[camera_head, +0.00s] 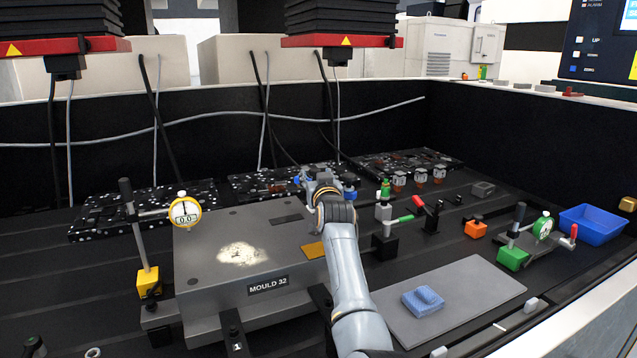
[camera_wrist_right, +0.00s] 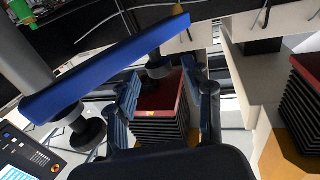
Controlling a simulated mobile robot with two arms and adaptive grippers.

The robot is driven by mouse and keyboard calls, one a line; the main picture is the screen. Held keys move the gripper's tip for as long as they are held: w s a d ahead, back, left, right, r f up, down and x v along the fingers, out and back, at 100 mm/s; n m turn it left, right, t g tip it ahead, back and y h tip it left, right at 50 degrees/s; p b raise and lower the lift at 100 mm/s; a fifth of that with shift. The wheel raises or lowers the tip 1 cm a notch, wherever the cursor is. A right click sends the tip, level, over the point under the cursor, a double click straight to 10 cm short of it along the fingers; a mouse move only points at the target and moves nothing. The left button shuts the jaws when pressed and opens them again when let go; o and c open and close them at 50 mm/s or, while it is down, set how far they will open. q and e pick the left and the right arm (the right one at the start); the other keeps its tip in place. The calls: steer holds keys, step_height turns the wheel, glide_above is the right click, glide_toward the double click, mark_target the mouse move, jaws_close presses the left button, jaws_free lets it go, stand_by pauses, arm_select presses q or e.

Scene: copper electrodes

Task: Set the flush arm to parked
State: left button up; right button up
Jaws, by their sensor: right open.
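A blue bar (camera_wrist_right: 105,68) with black knobs crosses the right wrist view diagonally, close to the fingers; I take it to be the flush arm. In the head view, blue parts (camera_head: 350,192) show on both sides of my right gripper (camera_head: 322,183), which hides what lies between them. A post with a green top (camera_head: 385,190) stands just right of it. My right gripper is open, its two fingers (camera_wrist_right: 163,72) apart with nothing clearly between them. I cannot tell whether a finger touches the bar. My left gripper is not in view.
The grey mould block (camera_head: 220,285) with a dial gauge (camera_head: 185,212) lies left of my right arm. A grey plate (camera_head: 480,290) with a blue cloth (camera_head: 423,300) lies right of it. A blue bin (camera_head: 592,226) stands far right. Red-bottomed bellows (camera_head: 340,41) hang above.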

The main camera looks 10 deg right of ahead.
mark_target(315, 173)
steer(key=shift+s+a, duration=0.15)
steer(key=shift+s, duration=1.8)
